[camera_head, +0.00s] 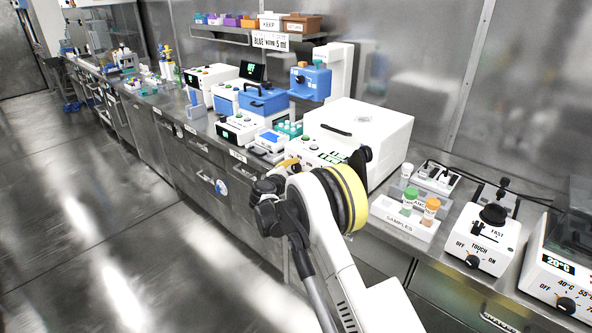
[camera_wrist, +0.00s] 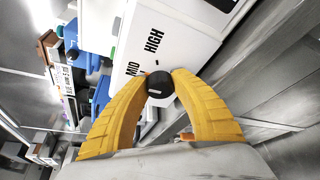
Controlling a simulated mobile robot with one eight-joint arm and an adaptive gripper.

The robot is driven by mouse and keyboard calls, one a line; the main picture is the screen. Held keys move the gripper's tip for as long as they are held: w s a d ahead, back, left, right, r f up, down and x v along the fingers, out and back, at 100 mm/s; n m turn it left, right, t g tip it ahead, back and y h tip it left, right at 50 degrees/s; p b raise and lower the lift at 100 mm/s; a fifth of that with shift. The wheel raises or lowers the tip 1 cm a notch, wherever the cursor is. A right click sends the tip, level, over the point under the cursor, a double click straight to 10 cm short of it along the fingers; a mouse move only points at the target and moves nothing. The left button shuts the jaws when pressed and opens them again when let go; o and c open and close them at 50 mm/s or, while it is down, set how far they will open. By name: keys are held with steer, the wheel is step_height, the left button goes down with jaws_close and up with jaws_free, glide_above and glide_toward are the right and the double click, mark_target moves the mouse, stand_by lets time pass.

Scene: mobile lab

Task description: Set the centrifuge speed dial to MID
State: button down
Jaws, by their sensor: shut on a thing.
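The centrifuge (camera_head: 375,130) is a large white box with a dark lid handle on the bench. Its white front panel (camera_wrist: 185,35) fills the upper middle of the wrist view, with MID and HIGH printed sideways. The speed dial (camera_wrist: 160,85) is a round black knob with a short white line. The line lies nearly level in the wrist picture; I cannot tell which label it points to. My gripper (camera_wrist: 161,76) is shut on the dial, one yellow finger on each side. In the head view my arm hides the dial, and only a little yellow of the gripper shows.
A samples rack (camera_head: 404,222) with capped tubes stands right of the centrifuge. A vortex mixer (camera_head: 484,240) and a heater with a temperature display (camera_head: 560,268) are farther right. Blue and white instruments (camera_head: 262,100) crowd the bench to the left. The floor in front is clear.

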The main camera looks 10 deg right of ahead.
stand_by(0.4)
steer(key=c, duration=1)
jaws_free()
steer(key=shift+a, duration=0.1)
steer(key=v, duration=1.2)
steer(key=shift+r, duration=0.1)
